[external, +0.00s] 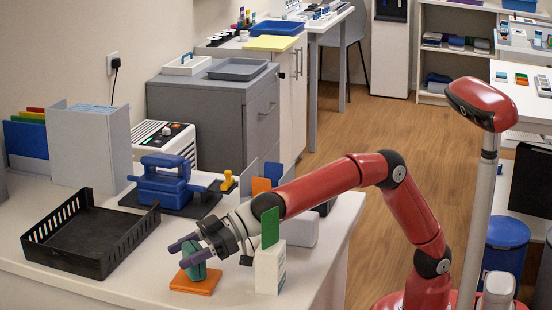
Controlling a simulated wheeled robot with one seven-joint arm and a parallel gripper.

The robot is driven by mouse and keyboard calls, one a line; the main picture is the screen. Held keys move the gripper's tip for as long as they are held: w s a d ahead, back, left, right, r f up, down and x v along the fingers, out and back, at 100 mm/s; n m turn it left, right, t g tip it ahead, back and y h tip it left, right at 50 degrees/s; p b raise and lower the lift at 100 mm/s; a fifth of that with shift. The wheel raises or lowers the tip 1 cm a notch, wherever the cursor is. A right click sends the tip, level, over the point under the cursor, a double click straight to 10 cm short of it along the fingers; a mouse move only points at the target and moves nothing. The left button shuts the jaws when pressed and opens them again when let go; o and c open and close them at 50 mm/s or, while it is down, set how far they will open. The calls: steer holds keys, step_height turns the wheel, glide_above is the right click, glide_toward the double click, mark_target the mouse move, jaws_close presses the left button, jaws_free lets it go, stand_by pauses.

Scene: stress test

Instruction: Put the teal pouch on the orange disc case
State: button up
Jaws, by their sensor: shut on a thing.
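In the external view, the teal pouch (194,261) is between the purple-tipped fingers of my gripper (183,254). My gripper is shut on it and holds it upright. The orange disc case (195,283) lies flat on the white counter, directly below the pouch in the picture. The pouch's lower edge appears at or just above the case's top; I cannot tell whether they touch. The fingers and gripper body hide part of the pouch.
A black slotted tray (97,259) stands left of the case. A blue machine on a black base (164,184) is further back.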

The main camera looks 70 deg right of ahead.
mark_target(197, 244)
steer(key=shift+f, duration=0.1)
steer(key=o, duration=1)
steer(key=shift+s+d+r, duration=0.95)
steer(key=shift+s+d, duration=0.1)
steer(key=shift+d, duration=0.05)
step_height(197, 244, up, 6)
steer(key=shift+a+r+p, duration=0.1)
steer(key=shift+r+p, duration=0.05)
steer(key=shift+p, duration=0.6)
